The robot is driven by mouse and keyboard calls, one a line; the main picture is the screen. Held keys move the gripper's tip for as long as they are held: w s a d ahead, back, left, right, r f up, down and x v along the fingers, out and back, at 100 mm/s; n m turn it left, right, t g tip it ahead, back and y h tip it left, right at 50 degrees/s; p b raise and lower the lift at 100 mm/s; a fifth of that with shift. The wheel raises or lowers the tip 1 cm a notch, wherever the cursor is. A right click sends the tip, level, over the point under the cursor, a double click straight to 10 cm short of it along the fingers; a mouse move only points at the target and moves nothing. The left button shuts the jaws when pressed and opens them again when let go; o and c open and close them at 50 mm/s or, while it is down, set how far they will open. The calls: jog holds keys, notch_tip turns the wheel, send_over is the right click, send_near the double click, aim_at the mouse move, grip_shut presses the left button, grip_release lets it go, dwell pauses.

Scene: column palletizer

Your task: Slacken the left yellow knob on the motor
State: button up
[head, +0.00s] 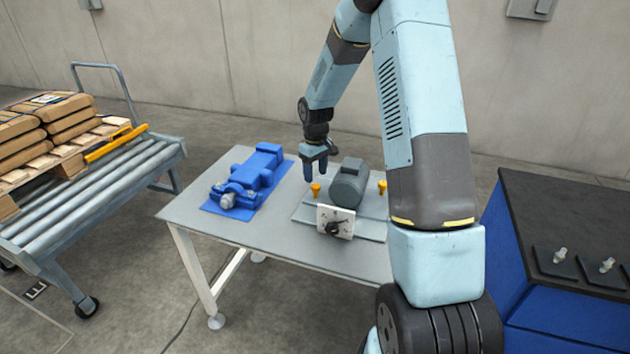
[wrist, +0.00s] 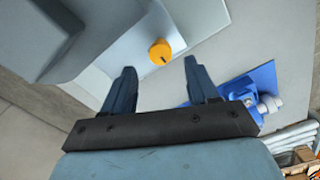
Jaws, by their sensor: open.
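The grey motor (head: 349,183) sits on a light base plate (head: 372,228) on the table. The left yellow knob (head: 316,189) stands on the plate just left of the motor. A second yellow knob (head: 382,187) is at the motor's right side, beside my arm. My gripper (head: 314,172) points down above the left knob and is apart from it. In the wrist view my gripper (wrist: 161,80) is open and empty, and the left knob (wrist: 160,52) shows beyond the fingertips, between their lines. The motor (wrist: 85,30) fills the upper left there.
A white panel with a black dial (head: 335,222) stands in front of the motor. A blue machine part (head: 243,184) lies on a blue mat to the left, also seen in the wrist view (wrist: 250,88). A roller conveyor (head: 100,190) with sacks is far left. The table's (head: 240,231) front is clear.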

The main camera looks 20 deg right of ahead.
aim_at(316, 186)
notch_tip(316, 186, up, 9)
dwell(0.3)
jog(key=shift+r, duration=0.1)
jog(key=s+r+m+t, duration=0.3)
jog(key=s+r, duration=1.4)
jog(key=s+r+m+t, duration=0.1)
jog(key=s+r, duration=0.1)
jog(key=s, duration=0.8)
jog(key=s+a+r+m+t, duration=0.1)
jog(key=s+r, duration=0.1)
jog(key=s, duration=0.8)
jog(key=shift+m+t, duration=0.3)
